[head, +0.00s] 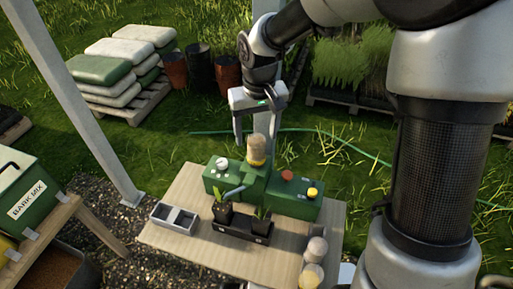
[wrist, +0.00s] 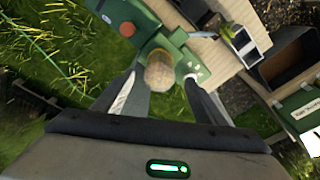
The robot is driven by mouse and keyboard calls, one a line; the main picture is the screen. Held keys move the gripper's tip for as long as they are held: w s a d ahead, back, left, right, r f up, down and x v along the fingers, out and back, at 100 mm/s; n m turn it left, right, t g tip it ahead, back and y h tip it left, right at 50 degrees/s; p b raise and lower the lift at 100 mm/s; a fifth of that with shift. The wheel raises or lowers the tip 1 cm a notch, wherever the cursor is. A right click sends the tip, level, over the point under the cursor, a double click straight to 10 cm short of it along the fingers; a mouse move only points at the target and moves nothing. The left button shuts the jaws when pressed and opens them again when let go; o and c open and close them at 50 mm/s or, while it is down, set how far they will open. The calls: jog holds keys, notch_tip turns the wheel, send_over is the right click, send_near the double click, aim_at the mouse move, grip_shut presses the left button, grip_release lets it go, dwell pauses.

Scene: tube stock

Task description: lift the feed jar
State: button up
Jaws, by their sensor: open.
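The feed jar (head: 257,148), a short jar with a brownish top, stands on the green machine (head: 293,205) on the wooden table. It also shows in the wrist view (wrist: 159,74), its round top between my fingertips. My gripper (head: 256,136) is open and points down at the jar, with one finger to either side. In the wrist view my gripper (wrist: 160,80) has visible room between its fingers and the jar. I cannot tell exactly how high the fingertips are against the jar. The lower part of the jar is hidden in the wrist view.
The table (head: 170,240) also holds a grey divided tray (head: 174,217), a black tray with potted seedlings (head: 240,229) and pale round jars (head: 314,255) at front right. Red (head: 287,175) and yellow (head: 312,192) knobs stick up from the machine. A white post (head: 80,100) stands left.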

aim_at(256, 138)
jog(key=shift+w+f, duration=0.2)
jog(key=shift+f, duration=1.3)
jog(key=c, duration=1.2)
jog(key=shift+r, duration=0.15)
